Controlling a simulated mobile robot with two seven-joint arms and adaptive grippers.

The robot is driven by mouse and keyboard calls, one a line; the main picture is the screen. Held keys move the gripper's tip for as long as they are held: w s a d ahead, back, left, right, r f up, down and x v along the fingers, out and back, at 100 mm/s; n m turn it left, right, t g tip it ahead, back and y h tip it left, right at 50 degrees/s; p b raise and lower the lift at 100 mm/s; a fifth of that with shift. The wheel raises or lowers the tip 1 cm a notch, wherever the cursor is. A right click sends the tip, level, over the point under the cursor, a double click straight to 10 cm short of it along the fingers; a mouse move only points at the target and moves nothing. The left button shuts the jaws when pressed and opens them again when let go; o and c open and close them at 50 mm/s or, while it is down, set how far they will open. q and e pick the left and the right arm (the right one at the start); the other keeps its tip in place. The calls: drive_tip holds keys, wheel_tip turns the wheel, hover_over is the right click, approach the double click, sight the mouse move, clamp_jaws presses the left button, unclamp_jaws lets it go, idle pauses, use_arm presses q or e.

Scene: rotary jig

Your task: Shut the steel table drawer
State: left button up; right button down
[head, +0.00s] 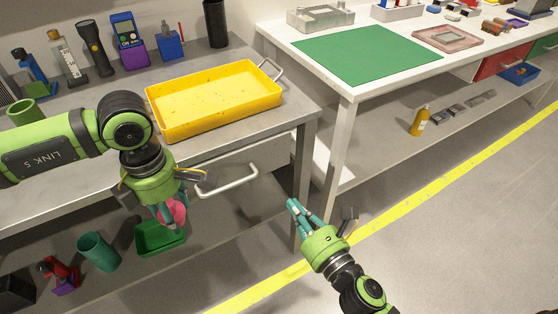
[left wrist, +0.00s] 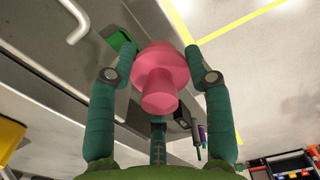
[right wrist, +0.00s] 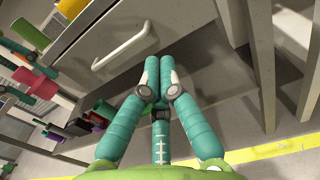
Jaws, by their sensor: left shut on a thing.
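The steel table's drawer (head: 262,157) has a pale grey front below the tabletop edge, with a light bar handle (head: 230,184). The left arm partly covers it in the head view, and I cannot tell how far out it stands. The handle also shows in the right wrist view (right wrist: 124,46) and, in part, in the left wrist view (left wrist: 80,22). My left gripper (head: 170,222) is shut on a pink knob-shaped object (left wrist: 160,78), left of the handle. My right gripper (head: 293,204) is shut and empty, right of the handle and apart from it.
A yellow tray (head: 213,128) lies on the steel table (head: 120,91), with a torch and several small items behind. A green bin (head: 148,247) and a teal cup (head: 98,252) stand on the lower shelf. A white table leg (head: 338,150) stands behind my right gripper. Floor at right is clear.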

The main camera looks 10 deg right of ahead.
use_arm(q)
drive_tip(key=shift+r, duration=0.2)
drive_tip(key=shift+r+p, duration=0.45)
drive_tip(key=shift+p, duration=0.2)
use_arm(e)
approach(261, 160)
drive_tip(key=x, duration=0.5)
drive_tip(key=shift+w+a, duration=0.1)
drive_tip(key=shift+w, duration=0.15)
drive_tip(key=shift+x, duration=0.8)
